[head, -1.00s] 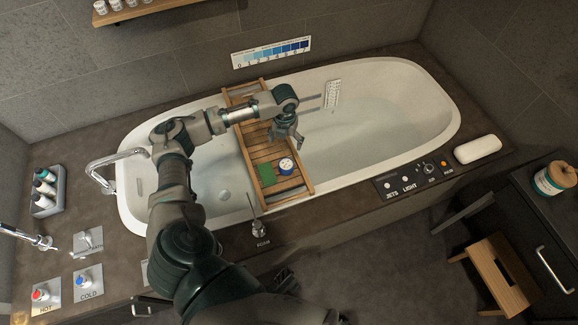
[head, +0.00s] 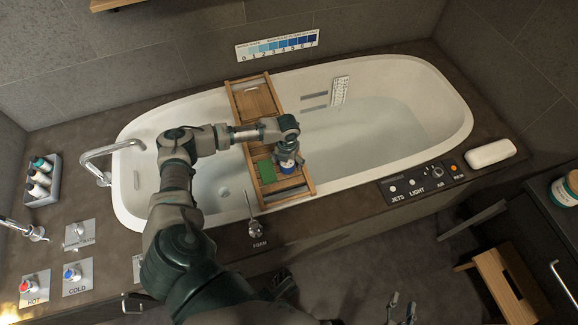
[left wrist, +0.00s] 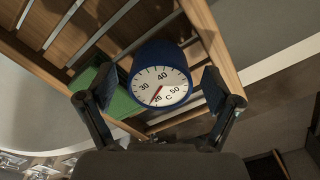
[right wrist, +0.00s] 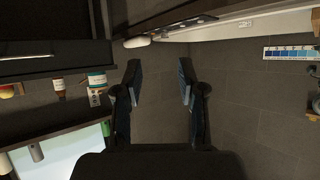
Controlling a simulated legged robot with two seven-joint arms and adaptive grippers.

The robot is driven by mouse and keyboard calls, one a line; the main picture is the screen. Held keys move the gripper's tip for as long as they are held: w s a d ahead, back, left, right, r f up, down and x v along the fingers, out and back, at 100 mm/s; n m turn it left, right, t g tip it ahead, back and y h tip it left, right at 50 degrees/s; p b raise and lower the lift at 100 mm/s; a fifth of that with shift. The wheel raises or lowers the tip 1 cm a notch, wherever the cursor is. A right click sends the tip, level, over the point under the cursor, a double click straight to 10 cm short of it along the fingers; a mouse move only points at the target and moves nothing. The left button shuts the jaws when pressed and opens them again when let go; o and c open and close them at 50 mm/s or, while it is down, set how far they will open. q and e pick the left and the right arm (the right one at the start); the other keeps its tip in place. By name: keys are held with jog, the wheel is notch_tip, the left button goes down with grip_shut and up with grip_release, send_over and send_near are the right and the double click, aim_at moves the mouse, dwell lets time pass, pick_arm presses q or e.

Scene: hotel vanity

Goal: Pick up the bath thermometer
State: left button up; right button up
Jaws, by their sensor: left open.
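The bath thermometer (left wrist: 161,87) is a short blue cylinder with a white dial marked in °C and a red needle. It sits on the wooden bath tray (head: 251,101) beside a green block (head: 267,172). In the head view the thermometer (head: 288,168) is partly hidden under my left gripper (head: 289,163). In the left wrist view my left gripper (left wrist: 158,98) is open, with one finger on each side of the dial. I cannot tell whether the fingers touch it. My right gripper (head: 401,309) is at the bottom of the head view; in the right wrist view (right wrist: 159,85) its fingers are apart and empty.
The tray spans the white bathtub (head: 405,75). A control panel (head: 424,184) and a white bar (head: 490,153) lie on the front right rim. A foam knob (head: 254,228) stands in front of the tray. A wooden stool (head: 500,285) is at the lower right.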

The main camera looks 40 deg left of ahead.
pick_arm(q)
jog(key=shift+r, duration=0.1)
jog(key=c, duration=1.3)
jog(key=shift+r, duration=0.15)
